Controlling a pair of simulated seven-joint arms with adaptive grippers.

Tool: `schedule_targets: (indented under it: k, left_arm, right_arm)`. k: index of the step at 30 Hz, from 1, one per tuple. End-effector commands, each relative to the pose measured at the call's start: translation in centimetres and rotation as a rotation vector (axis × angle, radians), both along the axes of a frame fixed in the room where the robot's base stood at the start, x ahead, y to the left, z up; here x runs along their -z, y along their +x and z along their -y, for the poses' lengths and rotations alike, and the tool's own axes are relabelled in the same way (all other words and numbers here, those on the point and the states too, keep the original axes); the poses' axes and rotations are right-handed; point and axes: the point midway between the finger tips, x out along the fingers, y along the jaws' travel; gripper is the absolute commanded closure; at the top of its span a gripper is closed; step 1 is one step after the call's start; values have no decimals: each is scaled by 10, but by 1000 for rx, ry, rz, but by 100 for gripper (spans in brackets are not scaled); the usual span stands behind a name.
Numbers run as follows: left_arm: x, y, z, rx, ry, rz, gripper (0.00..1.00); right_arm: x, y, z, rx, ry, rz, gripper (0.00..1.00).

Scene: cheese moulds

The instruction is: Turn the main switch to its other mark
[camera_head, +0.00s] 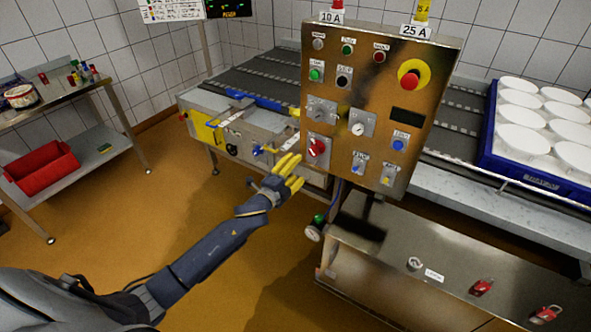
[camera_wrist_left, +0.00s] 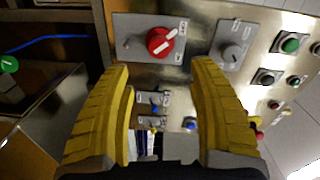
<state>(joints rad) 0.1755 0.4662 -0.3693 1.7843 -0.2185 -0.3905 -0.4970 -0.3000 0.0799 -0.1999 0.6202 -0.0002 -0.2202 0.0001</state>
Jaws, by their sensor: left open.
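The main switch, a red rotary knob (camera_head: 317,147) on a grey plate, sits at the lower left of the steel control panel (camera_head: 370,90). It also shows in the left wrist view (camera_wrist_left: 161,42), with a pale bar lying slantwise across it and small white labels beside it, too small to read. My left gripper (camera_head: 295,170) has yellow fingers and is open and empty, just left of and below the knob in the head view. In the left wrist view the knob lies beyond and between the two fingertips (camera_wrist_left: 160,68), apart from them. My right gripper is not in view.
A grey selector (camera_head: 358,129) and several push buttons share the panel, with a red emergency stop (camera_head: 410,79) at upper right. A blue crate (camera_head: 530,180) of white moulds stands at right. Open floor lies left of my arm.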

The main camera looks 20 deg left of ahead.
Motion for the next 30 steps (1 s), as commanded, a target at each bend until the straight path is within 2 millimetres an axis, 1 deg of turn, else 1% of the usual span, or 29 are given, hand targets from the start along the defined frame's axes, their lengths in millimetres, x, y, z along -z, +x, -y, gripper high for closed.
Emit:
schedule_targets:
  k: [2,5,8,11,15,18,21,25,27,30]
  left_arm:
    - [2,-1,0,0,0,-3,41]
    - [13,-8,1,-5,-11,-20,41]
    - [27,-20,-4,-25,-102,-57,41]
    - [32,-30,-7,-35,-313,-103,41]
    - [31,-43,-11,-41,-689,-166,41]
    - [24,-49,-14,-36,-960,-201,41]
    - [14,-51,-16,-21,-1191,-228,41]
    - [5,-51,-15,0,-1390,-259,41]
    - [4,-51,-14,6,-1443,-271,41]
    - [4,-48,-13,6,-1469,-275,41]
  right_arm:
    - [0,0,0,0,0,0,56]
    - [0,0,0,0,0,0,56]
    - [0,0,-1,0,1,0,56]
    - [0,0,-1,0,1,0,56]
    - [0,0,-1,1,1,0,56]
    - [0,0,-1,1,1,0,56]
    - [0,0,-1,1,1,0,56]
    - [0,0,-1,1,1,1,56]
    - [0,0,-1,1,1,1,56]
    - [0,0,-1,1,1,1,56]
